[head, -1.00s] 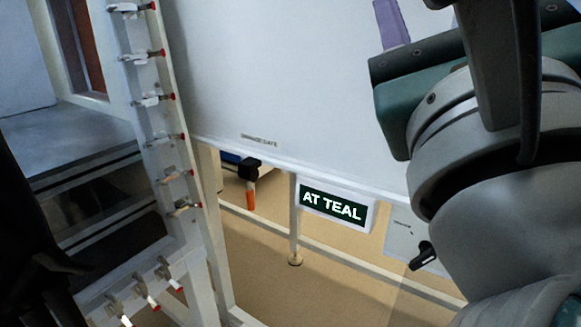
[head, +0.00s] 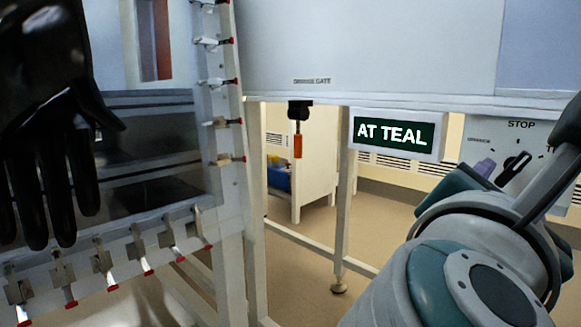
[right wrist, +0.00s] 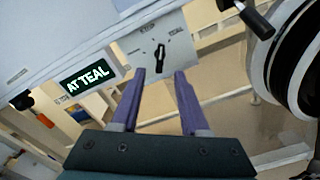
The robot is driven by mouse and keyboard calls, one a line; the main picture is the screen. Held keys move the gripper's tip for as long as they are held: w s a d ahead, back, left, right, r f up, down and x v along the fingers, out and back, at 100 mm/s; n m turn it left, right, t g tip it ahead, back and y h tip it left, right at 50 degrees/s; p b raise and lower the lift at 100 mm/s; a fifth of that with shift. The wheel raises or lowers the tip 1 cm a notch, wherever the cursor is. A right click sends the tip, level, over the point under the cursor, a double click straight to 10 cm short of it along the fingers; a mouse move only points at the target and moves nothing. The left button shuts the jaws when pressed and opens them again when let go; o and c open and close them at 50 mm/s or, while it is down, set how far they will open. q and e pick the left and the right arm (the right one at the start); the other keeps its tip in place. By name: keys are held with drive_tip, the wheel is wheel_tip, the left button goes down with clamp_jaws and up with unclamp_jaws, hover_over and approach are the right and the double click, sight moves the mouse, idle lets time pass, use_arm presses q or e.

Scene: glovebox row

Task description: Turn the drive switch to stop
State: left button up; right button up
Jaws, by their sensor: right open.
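The drive switch is a black knob (head: 513,168) on a pale panel (head: 482,133) at the right of the head view, below the word STOP. Its bar leans up to the right, off the STOP mark. The knob also shows in the right wrist view (right wrist: 160,52), ahead of my fingers. My right gripper (right wrist: 160,75) is open and empty, its two purple fingers either side of the knob in the picture, apparently short of it. In the head view one purple finger (head: 485,167) shows beside the knob; my arm hides the rest. My left gripper is out of view.
A lit sign (head: 397,134) reads AT TEAL, left of the panel. A black glove (head: 55,150) hangs at the left beside a clamp-lined frame (head: 222,90). An orange-ended handle (head: 298,145) hangs below the gate. A black-gripped lever (right wrist: 245,14) shows near the right wrist.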

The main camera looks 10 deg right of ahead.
sight(513, 171)
drive_tip(key=x, duration=0.6)
drive_tip(key=shift+b, duration=0.3)
clamp_jaws()
